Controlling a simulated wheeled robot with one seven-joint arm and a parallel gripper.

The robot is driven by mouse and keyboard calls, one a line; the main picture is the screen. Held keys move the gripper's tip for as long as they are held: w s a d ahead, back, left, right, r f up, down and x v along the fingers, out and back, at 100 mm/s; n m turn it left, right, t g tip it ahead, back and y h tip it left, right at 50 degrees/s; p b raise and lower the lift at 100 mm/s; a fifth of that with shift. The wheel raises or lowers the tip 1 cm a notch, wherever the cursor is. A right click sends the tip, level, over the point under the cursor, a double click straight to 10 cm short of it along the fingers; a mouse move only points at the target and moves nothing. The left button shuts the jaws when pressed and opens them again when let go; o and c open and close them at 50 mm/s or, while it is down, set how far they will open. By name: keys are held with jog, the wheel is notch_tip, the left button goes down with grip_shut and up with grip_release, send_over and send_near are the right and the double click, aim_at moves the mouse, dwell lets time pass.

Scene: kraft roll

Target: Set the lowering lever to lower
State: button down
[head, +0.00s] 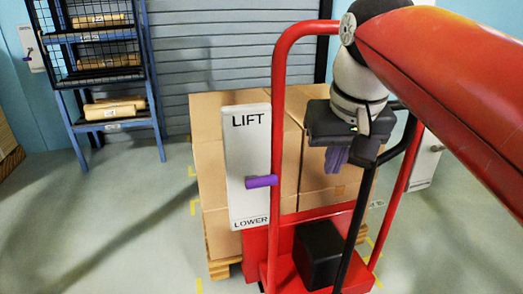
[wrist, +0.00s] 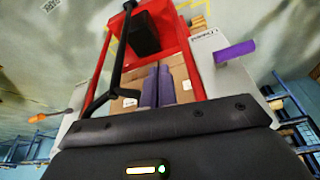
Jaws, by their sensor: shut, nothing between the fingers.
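The lowering lever (head: 262,181) is a short purple bar. It sticks out from a tall white panel (head: 240,150) marked LIFT at the top and LOWER at the bottom. The lever sits below the panel's middle, a little above the word LOWER. My gripper (head: 336,160) is to the right of the panel and slightly higher in the head view, apart from the lever. Its purple fingers are together and empty. In the wrist view the lever (wrist: 234,51) and panel (wrist: 222,75) lie to the right of my gripper's shut fingers (wrist: 156,88).
The panel is by the red tube frame (head: 278,90) of a truck with a black box (head: 318,254). Cardboard boxes (head: 212,140) on a pallet stand behind. A dark bar (head: 354,225) rises below my gripper. A blue rack (head: 108,70) stands at the back left; floor there is clear.

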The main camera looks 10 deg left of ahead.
notch_tip(320, 180, up, 11)
jog(key=n+g+p, duration=0.2)
send_over(256, 181)
jog(key=w, duration=0.3)
jog(key=shift+s+d, duration=0.1)
jog(key=shift+s, duration=0.2)
jog(key=f, duration=0.3)
jog(key=w+f+b, duration=0.1)
jog(key=f, duration=0.6)
jog(key=shift+w+a, duration=0.25)
jog(key=shift+a, duration=0.05)
jog(key=s+f, duration=0.1)
jog(key=s+f+b, duration=0.1)
jog(key=f, duration=0.1)
jog(key=shift+d, duration=0.4)
jog(key=shift+d+f+t+b, duration=0.1)
jog(key=shift+f+t+b, duration=0.15)
jog(key=shift+b, duration=0.2)
